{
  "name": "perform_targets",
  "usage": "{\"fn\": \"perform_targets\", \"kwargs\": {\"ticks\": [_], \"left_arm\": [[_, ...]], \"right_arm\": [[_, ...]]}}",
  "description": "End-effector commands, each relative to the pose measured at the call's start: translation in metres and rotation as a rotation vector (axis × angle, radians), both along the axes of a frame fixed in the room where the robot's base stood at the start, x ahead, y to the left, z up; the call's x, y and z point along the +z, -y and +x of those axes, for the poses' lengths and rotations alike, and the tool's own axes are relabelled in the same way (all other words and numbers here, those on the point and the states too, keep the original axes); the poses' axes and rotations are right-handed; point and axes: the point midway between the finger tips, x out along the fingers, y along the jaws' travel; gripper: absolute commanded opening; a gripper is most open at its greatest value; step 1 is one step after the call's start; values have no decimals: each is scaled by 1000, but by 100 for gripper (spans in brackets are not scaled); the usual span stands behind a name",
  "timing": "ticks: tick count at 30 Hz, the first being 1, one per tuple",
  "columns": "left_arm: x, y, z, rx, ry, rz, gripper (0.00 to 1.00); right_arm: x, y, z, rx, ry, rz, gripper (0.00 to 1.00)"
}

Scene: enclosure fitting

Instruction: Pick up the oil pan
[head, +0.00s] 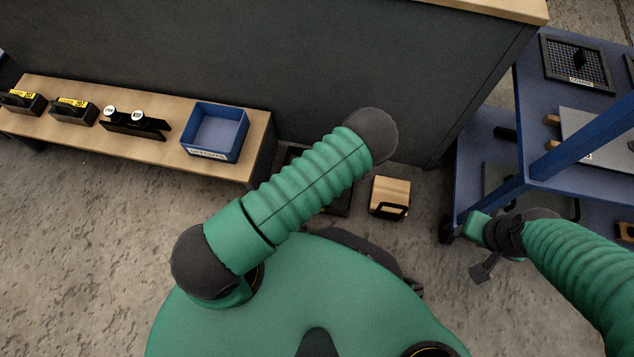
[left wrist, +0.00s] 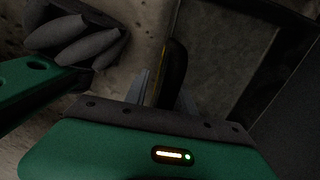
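The oil pan seems to be the dark, low tray on the floor by the bench end; in the head view only its dark edge (head: 346,203) shows past my left arm, which hides most of it. In the left wrist view a black rounded handle (left wrist: 176,65) stands at the pan's side. The fingers of my left gripper (left wrist: 165,98) are apart on either side of this handle, with a gap visible. My left gripper is hidden in the head view. My right gripper (head: 483,270) hangs empty beside the blue cart; its finger opening is unclear.
A wooden bench (head: 225,168) at left bears a blue bin (head: 216,132) and several black parts. A wooden block with a black handle (head: 390,197) sits on the floor right of the pan. A blue cart (head: 490,190) stands right; a grey cabinet (head: 300,75) closes off the back.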

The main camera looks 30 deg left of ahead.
Motion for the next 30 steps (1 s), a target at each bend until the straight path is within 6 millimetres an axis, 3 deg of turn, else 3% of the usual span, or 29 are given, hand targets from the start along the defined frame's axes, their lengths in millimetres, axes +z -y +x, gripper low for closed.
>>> {"fn": "perform_targets", "kwargs": {"ticks": [4, 11, 30], "left_arm": [[3, 0, 0, 0, 1, -1, 31], [3, 0, 0, 0, 1, -1, 1], [3, 0, 0, 0, -1, 0, 0]], "right_arm": [[3, 0, 0, 0, 1, 0, 36], [3, 0, 0, 0, 1, 0, 36], [3, 0, 0, 0, 1, 0, 36]]}}
